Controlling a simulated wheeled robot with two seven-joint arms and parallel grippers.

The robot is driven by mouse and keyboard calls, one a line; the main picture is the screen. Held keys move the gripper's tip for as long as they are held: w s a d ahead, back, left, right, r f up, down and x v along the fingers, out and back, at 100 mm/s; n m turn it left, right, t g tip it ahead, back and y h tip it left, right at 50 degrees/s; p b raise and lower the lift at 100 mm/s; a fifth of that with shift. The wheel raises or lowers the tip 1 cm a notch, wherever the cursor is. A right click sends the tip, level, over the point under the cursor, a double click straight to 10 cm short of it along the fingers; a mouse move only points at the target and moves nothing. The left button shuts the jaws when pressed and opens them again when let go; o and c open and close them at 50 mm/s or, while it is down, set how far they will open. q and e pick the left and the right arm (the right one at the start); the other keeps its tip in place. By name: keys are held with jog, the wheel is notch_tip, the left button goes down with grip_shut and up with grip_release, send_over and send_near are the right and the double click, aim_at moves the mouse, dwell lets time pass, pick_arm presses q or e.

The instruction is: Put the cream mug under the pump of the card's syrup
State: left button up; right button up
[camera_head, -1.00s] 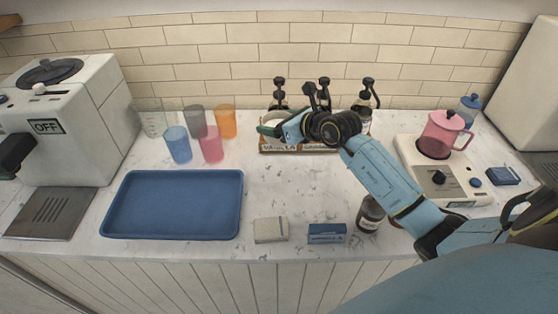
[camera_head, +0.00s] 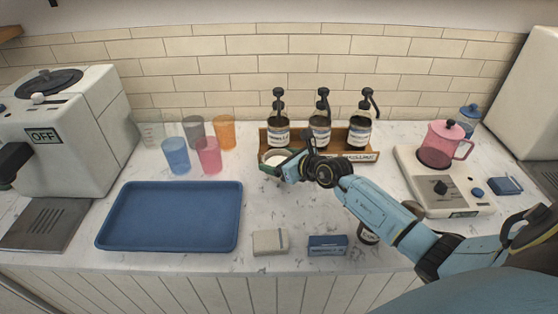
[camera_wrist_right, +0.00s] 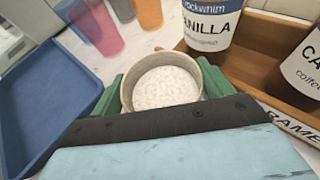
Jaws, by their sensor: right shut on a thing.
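My right gripper (camera_head: 280,165) is shut on the cream mug (camera_head: 272,156), which is upright at the front left of the wooden rack (camera_head: 394,154). In the right wrist view the mug (camera_wrist_right: 121,90) sits between green fingers, its open top facing the camera. Three dark pump bottles stand in the rack: a left one (camera_head: 279,128), a middle one (camera_head: 320,130) and a right one (camera_head: 360,132). The wrist view reads VANILLA on the left bottle (camera_wrist_right: 208,22) and CA on the one beside it (camera_wrist_right: 310,65). The mug is nearest the vanilla bottle.
A blue tray (camera_head: 170,240) lies at the left, with several coloured cups (camera_head: 209,155) behind it. A beige block (camera_head: 270,242) and a blue box (camera_head: 327,245) lie near the front edge. A scale with a pink pot (camera_head: 441,146) stands right.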

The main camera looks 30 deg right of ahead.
jog(key=shift+f, duration=0.15)
jog(key=o, duration=0.7)
jog(key=shift+f, duration=0.15)
jog(key=o, duration=0.5)
jog(key=shift+s+a, duration=0.1)
